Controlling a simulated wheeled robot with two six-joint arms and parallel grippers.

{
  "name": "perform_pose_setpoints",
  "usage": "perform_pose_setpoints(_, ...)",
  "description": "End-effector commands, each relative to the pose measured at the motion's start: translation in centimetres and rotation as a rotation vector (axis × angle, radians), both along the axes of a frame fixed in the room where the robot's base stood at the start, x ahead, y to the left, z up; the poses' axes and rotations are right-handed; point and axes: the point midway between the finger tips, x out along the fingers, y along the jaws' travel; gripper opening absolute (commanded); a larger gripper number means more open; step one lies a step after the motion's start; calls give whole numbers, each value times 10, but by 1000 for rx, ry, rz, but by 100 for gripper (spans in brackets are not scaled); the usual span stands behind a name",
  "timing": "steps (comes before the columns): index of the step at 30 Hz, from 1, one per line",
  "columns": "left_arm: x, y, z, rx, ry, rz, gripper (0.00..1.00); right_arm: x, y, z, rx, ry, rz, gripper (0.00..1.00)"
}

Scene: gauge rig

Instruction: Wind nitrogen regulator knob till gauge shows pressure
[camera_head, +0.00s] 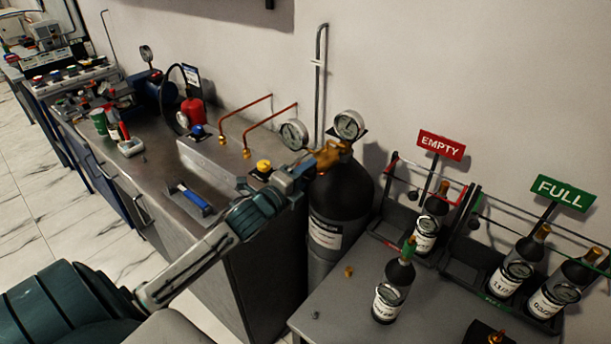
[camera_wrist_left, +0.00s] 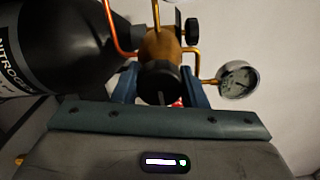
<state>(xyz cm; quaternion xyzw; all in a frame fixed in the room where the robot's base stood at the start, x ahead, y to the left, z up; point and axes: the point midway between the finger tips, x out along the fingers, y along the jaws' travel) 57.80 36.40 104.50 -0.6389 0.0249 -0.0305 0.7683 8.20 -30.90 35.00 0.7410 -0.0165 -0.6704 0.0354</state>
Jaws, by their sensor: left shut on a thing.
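The dark nitrogen cylinder (camera_head: 340,190) stands between the bench and a grey table. Its brass regulator (camera_head: 329,155) carries two round gauges, one at the left (camera_head: 294,134) and one at the top right (camera_head: 348,124). My left gripper (camera_head: 307,164) reaches the regulator from the left. In the left wrist view the black regulator knob (camera_wrist_left: 159,83) sits between the blue fingers, which are shut on it. One white-faced gauge (camera_wrist_left: 237,79) shows right of the knob; its needle is too small to read. My right gripper is not in view.
A steel bench (camera_head: 160,160) with a blue-handled tool (camera_head: 190,197) and copper pipes (camera_head: 240,117) lies left. The grey table (camera_head: 340,290) holds a bottle with a gauge (camera_head: 390,290). Racks of bottles stand at the right under EMPTY (camera_head: 441,146) and FULL (camera_head: 566,192) signs.

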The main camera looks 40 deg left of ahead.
Motion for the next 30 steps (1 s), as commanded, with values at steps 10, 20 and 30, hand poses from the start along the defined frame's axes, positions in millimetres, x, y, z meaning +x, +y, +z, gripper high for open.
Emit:
perform_pose_setpoints(10, 0, 0, -1, 75, -3, 1, 16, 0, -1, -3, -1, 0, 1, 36)
perform_pose_setpoints(20, 0, 0, -2, 78, -2, 1, 16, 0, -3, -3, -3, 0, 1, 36)
perform_pose_setpoints(30, 0, 0, -1, 78, -4, 0, 60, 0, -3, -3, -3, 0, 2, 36)
